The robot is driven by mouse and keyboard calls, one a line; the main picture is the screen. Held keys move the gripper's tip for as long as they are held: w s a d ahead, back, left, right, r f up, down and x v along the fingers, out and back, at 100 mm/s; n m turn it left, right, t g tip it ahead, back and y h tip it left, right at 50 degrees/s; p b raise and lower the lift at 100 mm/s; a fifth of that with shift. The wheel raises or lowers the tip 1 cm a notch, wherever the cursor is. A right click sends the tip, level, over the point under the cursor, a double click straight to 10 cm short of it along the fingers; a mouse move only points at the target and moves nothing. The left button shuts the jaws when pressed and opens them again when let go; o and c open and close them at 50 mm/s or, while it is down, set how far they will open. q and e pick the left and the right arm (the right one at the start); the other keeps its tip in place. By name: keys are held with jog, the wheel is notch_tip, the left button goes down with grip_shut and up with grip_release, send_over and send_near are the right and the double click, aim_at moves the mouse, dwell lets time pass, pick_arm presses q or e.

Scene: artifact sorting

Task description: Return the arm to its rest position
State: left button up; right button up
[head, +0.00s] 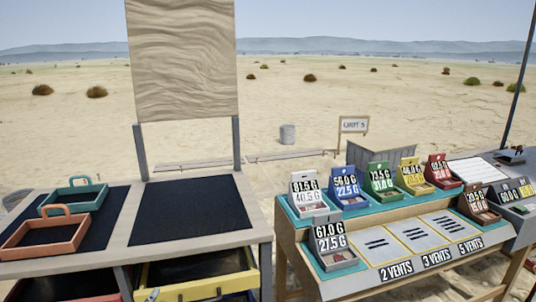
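Neither of my grippers and no part of my arms that I can make out shows in the head view. A small grey shape sits at the bottom edge by the yellow-rimmed tray (195,288), too small to identify. The left table (122,215) has dark mats. A green handled tray (93,203) and an orange handled tray (75,243) stand on its left mat. The right mat (190,210) is bare.
On the right table (345,288), several coloured boxes with weight labels, including a blue one (345,189), stand on a teal strip around panels marked for vents. A tall wooden board (183,60) rises behind the left table. A gap separates the tables.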

pick_arm(q)
jog(key=s+f+n+g+y, duration=0.1)
jog(key=s+f+n+g, duration=0.3)
jog(key=s+f+g, duration=0.55)
jog(key=s+d+f+g+h, duration=0.15)
jog(key=s+f, duration=0.25)
jog(key=s, duration=0.4)
jog(key=s+d+f+g+h, duration=0.1)
jog(key=s+d+f+g, duration=0.2)
jog(key=s, duration=0.5)
notch_tip(320, 180, down, 26)
jog(key=s+p, duration=0.2)
jog(key=s+a+f+g+p, duration=0.1)
jog(key=s+a+f+g, duration=0.1)
jog(key=s+f, duration=1.2)
jog(key=s, duration=0.2)
jog(key=shift+s+a, duration=0.35)
